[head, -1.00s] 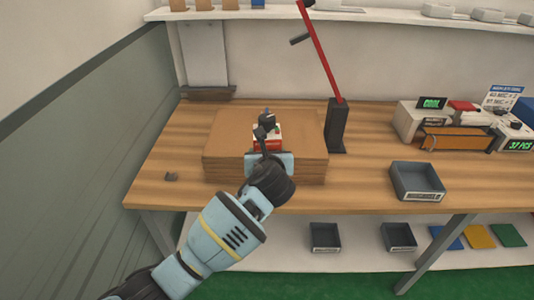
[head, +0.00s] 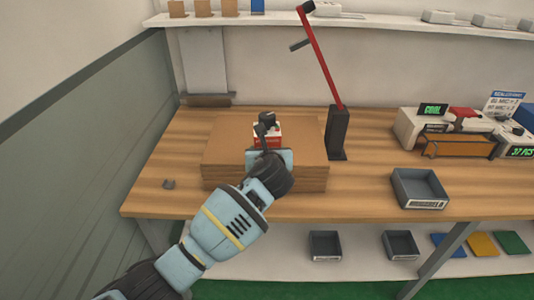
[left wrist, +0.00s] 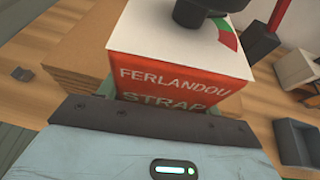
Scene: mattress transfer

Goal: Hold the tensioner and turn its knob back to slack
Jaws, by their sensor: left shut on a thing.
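The tensioner (head: 268,134) is a small red and white box on top of a stack of brown cardboard sheets (head: 225,150). In the left wrist view the tensioner (left wrist: 180,80) fills the upper middle, its red face lettered "FERLANDOU STRAP". Its dark knob (left wrist: 200,12) sits on the white top beside a green and red scale (left wrist: 228,32); the knob's upper part is cut off. My left gripper (head: 268,150) reaches in from the front and is shut on the tensioner. The fingertips are mostly hidden. My right gripper is not in view.
A black post with a red arm (head: 338,132) stands right of the stack. A grey tray (head: 419,188) and a sealer unit (head: 455,140) are further right. A small grey piece (head: 169,184) lies at the left. Bare wood lies between stack and tray.

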